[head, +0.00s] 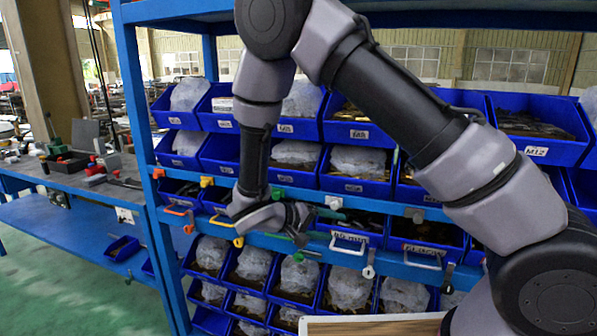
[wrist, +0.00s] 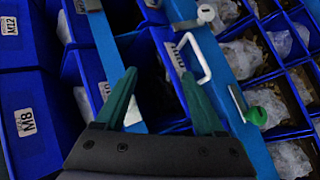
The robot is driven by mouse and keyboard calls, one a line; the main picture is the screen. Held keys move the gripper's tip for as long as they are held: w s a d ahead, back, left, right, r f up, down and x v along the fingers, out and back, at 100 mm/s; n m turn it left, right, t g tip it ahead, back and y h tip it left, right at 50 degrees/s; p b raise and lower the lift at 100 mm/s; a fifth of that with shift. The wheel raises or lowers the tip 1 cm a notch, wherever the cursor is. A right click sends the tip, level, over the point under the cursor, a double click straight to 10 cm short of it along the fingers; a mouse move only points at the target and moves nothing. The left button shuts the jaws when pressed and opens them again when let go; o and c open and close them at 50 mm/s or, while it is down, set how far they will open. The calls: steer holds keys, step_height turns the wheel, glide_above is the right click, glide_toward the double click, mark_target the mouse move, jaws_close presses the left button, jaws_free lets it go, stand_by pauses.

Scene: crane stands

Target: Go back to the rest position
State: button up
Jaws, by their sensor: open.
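My gripper (head: 318,234) is in front of the shelf rack, level with the blue rail that carries hooks and tags. In the wrist view its two dark green fingers (wrist: 160,82) stand apart, with nothing seen between them. A white wire hook (head: 348,242) hangs on the rail just right of my gripper. What looks like the same hook (wrist: 196,58) shows near the right finger in the wrist view. I cannot tell whether finger and hook touch. My arm is stretched out across the rack from the right.
The blue rack (head: 137,120) holds rows of blue bins (head: 357,168) with bagged and loose parts. Coloured hooks (head: 180,208) line the rail.

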steer(key=s+d+r+m+y, duration=0.2)
steer(key=s+d+r+y, duration=0.2)
steer(key=r, duration=0.6)
steer(key=s+d+r+m+y, duration=0.2)
steer(key=s+d+r+y, duration=0.2)
steer(key=d+r, duration=0.3)
steer(key=s+d+r+m+t+y, duration=0.1)
steer(key=s+d+r+m+y, duration=0.2)
steer(key=r, duration=1.2)
steer(key=s+d+y, duration=0.2)
steer(key=shift+d, duration=0.4)
steer(key=shift+s, duration=0.1)
